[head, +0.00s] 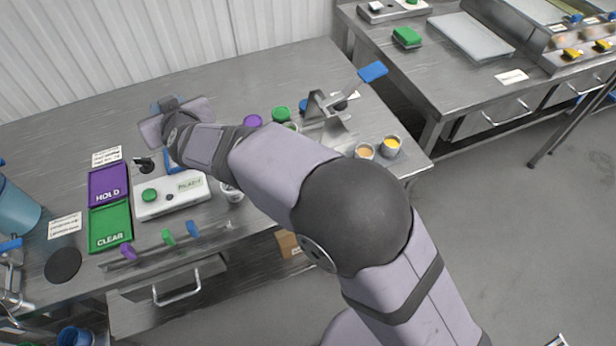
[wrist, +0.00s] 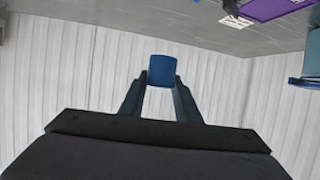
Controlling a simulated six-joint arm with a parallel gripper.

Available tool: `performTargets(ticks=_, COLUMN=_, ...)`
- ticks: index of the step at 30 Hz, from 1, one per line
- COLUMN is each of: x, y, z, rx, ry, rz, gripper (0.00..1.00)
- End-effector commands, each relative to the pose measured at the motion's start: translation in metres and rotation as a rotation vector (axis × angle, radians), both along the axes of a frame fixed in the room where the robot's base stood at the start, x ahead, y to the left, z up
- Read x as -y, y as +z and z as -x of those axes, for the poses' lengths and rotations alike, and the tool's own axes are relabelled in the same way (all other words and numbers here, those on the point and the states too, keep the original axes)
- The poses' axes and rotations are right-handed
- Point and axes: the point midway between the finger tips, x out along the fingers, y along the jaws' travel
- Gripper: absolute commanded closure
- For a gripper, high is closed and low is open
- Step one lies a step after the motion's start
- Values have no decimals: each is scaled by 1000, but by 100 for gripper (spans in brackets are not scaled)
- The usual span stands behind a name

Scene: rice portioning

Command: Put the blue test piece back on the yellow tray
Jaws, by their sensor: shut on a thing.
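My gripper (wrist: 161,78) is shut on a blue block-like piece (wrist: 162,68), seen between the fingertips in the wrist view. It looks like the blue test piece. In the head view my gripper (head: 166,104) is over the back left of the steel table, and the held piece is hard to make out there. The wrist view looks mostly at the pale ribbed wall, so the piece appears apart from any surface. I cannot make out a yellow tray in either view; my arm covers part of the table.
The purple HOLD pad (head: 108,184), green CLEAR pad (head: 110,224) and white device (head: 172,196) with a green button lie in front of the gripper. Metal cups (head: 391,147), a stand with a blue-ended lever (head: 326,110) and a green-lidded item (head: 281,114) are at right. The back of the table is mostly clear.

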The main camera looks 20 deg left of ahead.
Motion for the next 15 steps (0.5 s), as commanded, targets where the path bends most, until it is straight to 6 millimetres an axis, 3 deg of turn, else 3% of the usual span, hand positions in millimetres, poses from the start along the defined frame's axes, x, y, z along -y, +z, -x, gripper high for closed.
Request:
performTargets(ticks=5, x=30, y=0, z=-16, rx=1, ry=-145, rz=-2, gripper=97)
performTargets(ticks=10, x=93, y=-8, z=-49, rx=2, ry=-426, rz=5, gripper=97)
performTargets(ticks=15, x=167, y=-32, z=-73, rx=3, ry=-709, rz=8, gripper=97)
